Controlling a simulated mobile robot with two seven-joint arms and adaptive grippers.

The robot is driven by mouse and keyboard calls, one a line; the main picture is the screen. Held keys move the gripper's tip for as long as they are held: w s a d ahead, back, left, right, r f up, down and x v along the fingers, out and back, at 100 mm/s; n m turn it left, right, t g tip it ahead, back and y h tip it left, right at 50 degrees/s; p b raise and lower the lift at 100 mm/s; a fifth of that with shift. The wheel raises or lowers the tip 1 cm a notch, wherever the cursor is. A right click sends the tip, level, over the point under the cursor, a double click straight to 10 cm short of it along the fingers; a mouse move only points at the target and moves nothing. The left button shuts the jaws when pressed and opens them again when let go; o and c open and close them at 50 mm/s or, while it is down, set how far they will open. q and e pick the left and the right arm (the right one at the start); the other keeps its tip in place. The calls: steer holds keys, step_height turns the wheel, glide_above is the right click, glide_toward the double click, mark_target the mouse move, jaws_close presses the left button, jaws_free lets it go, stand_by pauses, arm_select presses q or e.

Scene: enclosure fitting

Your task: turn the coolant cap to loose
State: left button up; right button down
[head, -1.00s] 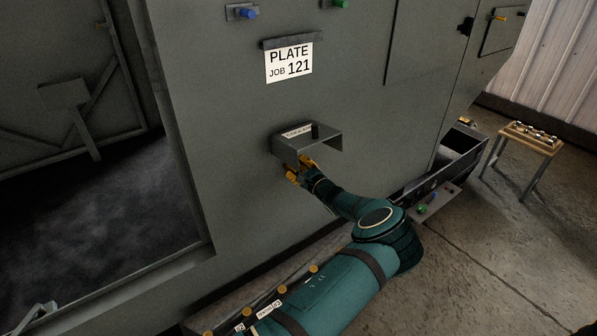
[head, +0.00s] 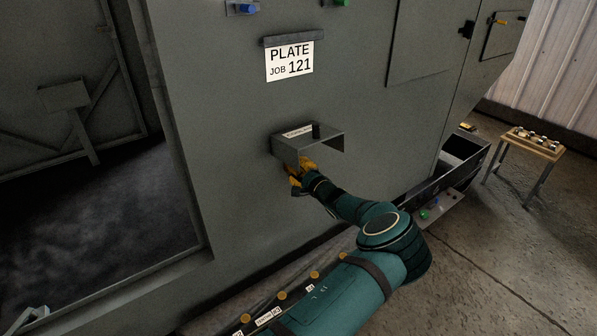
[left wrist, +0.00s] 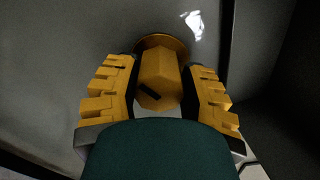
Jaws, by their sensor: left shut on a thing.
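The coolant cap (left wrist: 160,78) is a yellow, faceted knob on a round yellow base against the grey panel, with a dark mark on its front. In the left wrist view it sits between the yellow fingers of my left gripper (left wrist: 161,90), which is shut on it. In the head view my left gripper (head: 300,177) is just under a grey shelf-like hood (head: 330,138) on the machine front. The cap cannot be made out there behind the fingers and hood. My right gripper is in neither view.
A sign (head: 290,62) reading PLATE JOB 121 is above the hood. An open bay (head: 95,240) lies to the left. A dark open trough (head: 460,160) and a small wooden-topped table (head: 532,143) stand at the right. The floor (head: 500,240) at right is clear.

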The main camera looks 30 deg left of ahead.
arm_select(q)
steer(key=shift+r, duration=0.1)
steer(key=o, duration=1.2)
steer(key=v, duration=1.2)
